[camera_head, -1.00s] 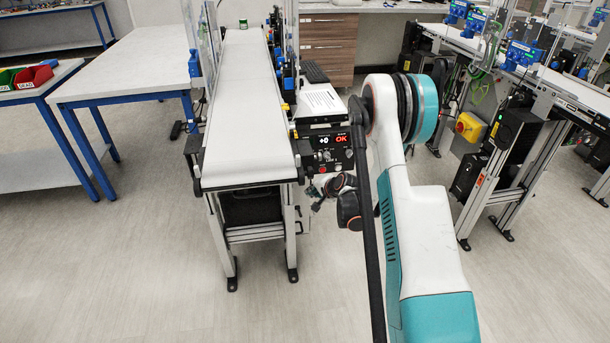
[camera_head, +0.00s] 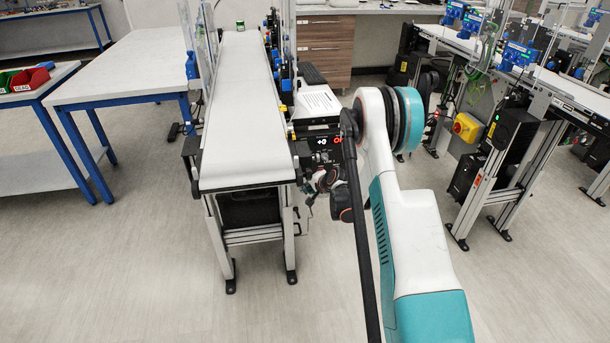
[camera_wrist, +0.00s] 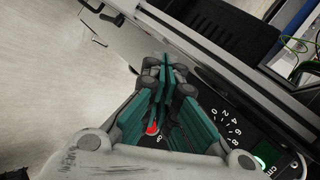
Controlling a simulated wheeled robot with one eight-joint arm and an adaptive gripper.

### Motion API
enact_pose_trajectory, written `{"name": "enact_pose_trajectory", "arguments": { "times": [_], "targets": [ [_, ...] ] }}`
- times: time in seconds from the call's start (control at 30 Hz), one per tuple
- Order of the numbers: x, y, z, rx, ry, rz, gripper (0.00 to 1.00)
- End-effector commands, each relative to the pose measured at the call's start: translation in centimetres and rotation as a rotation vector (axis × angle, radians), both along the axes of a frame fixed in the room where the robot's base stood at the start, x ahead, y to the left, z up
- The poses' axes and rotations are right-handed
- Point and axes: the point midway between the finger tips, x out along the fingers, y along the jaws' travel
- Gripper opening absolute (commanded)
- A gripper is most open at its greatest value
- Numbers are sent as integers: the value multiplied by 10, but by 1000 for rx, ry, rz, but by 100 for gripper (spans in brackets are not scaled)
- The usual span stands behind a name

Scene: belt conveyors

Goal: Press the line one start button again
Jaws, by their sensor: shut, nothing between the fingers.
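The control panel (camera_head: 322,146) is on the right side of the near end of the white belt conveyor (camera_head: 240,100). In the wrist view the dark panel (camera_wrist: 238,135) shows a dial scale with white numbers and a lit green part (camera_wrist: 267,153). A small red round part (camera_wrist: 152,128) shows between my finger links. My gripper (camera_wrist: 163,78) has teal fingers, shut and empty, over the panel area. I cannot make out the start button or tell whether the fingertips touch anything.
A green item (camera_head: 240,25) sits at the conveyor's far end. A second conveyor line (camera_head: 560,88) with a yellow switch box (camera_head: 467,127) stands at right. The floor in front is clear.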

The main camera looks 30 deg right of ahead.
Motion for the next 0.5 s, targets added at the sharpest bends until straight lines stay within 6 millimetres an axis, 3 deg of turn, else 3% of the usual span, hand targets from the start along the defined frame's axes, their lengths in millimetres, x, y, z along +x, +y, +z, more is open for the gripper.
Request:
{"name": "enact_pose_trajectory", "arguments": {
  "times": [0.2, 0.5],
  "targets": [
    [25, -7, 0, 0, 0, 0, 0],
    [39, -11, 0, 0, 0, 0, 0]
  ]
}}
